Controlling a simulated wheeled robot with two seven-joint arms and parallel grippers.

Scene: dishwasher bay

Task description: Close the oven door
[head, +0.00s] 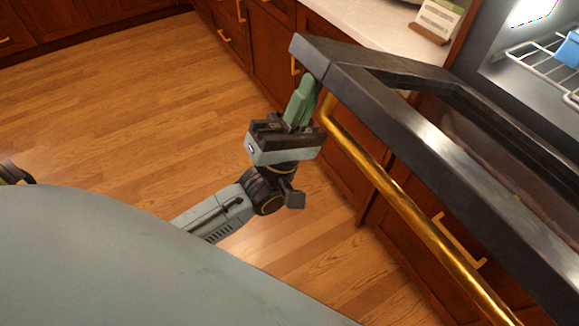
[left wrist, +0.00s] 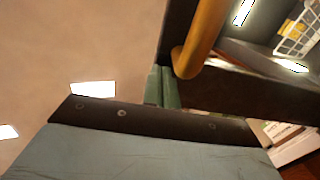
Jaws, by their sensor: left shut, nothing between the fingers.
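The oven door (head: 440,150) is open in the head view, a dark frame with a window, reaching out from the oven at the right. A brass bar handle (head: 400,200) runs along its near side. My left gripper (head: 306,90) is shut and empty, its green fingers at the door's outer left corner, by the handle's end. I cannot tell whether they touch the door. In the left wrist view, the fingers (left wrist: 162,88) show close beside the handle (left wrist: 205,35) and the dark door edge (left wrist: 240,90). My right gripper is not in view.
The oven cavity at the right holds a wire rack (head: 545,60) with a blue item (head: 567,48). Wooden cabinets (head: 270,50) with brass pulls stand below a pale countertop (head: 385,25), which holds a small card stand (head: 436,22). Wooden floor (head: 120,110) is clear at the left.

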